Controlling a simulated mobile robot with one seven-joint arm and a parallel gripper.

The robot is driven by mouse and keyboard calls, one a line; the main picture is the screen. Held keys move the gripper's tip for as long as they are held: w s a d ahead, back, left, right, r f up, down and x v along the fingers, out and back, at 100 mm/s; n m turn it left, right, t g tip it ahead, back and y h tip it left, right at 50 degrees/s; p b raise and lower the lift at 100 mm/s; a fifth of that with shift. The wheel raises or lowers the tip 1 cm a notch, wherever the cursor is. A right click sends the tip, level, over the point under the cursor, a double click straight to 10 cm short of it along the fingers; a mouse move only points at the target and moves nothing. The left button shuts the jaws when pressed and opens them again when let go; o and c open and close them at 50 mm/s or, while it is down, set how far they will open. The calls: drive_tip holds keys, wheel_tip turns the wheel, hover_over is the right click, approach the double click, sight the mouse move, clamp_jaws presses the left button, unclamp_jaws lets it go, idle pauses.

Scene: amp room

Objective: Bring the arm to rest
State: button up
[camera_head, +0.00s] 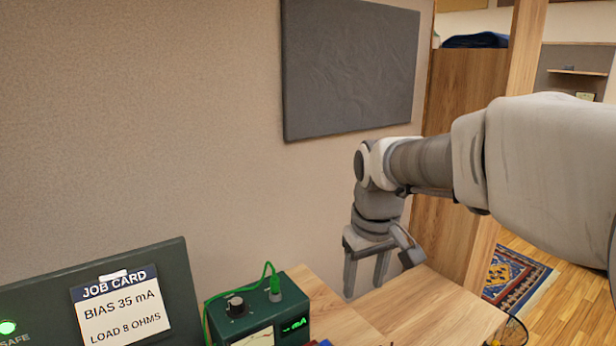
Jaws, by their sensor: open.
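My arm reaches in from the right side of the head view, with its forearm level and its wrist bent down. My gripper (366,290) hangs at the end with its fingers pointing down and apart. It is open, and I see nothing between the fingers. It is over or just behind the right part of the wooden bench (425,305). I cannot tell the exact height of the fingertips above the bench top.
A green meter box (258,310) with a knob and green cable stands left of my gripper. A dark panel (185,285) with a job card (122,307) stands further left. A grey wall panel (350,65) hangs behind. A wooden cabinet (465,120) and patterned rug (512,280) are at right.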

drive_tip(key=s+d+m+t, duration=0.1)
drive_tip(key=s+d+m, duration=0.1)
drive_tip(key=s, duration=0.7)
drive_tip(key=s+d+m+t, duration=0.2)
drive_tip(key=s, duration=0.6)
drive_tip(key=shift+s+d+r, duration=0.15)
drive_tip(key=shift+s+d, duration=0.05)
drive_tip(key=shift+s, duration=0.15)
